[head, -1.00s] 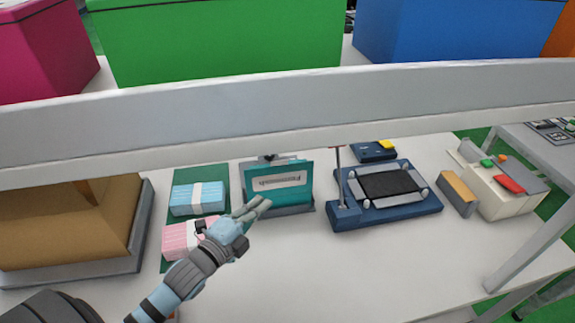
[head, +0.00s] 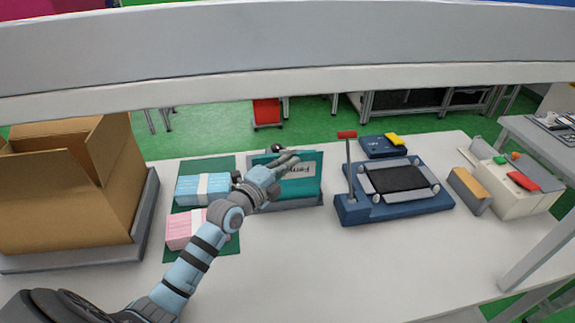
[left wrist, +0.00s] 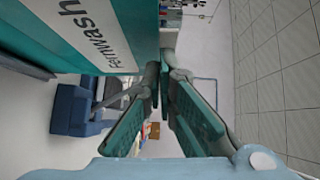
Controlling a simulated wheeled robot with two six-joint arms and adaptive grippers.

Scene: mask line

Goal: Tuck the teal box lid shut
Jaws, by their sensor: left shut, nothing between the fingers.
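The teal box (head: 309,188) stands on a grey stand (head: 312,204) in the middle of the table, with a white label on its front. The lid flap cannot be made out clearly. My right gripper is not in view.
A blue pack (head: 187,189) and a pink pack (head: 180,230) lie on a green mat (head: 205,165) left of the box. A blue fixture (head: 350,212) with an upright red-topped lever stands right. A cardboard carton (head: 60,215) is far left. The front table is clear.

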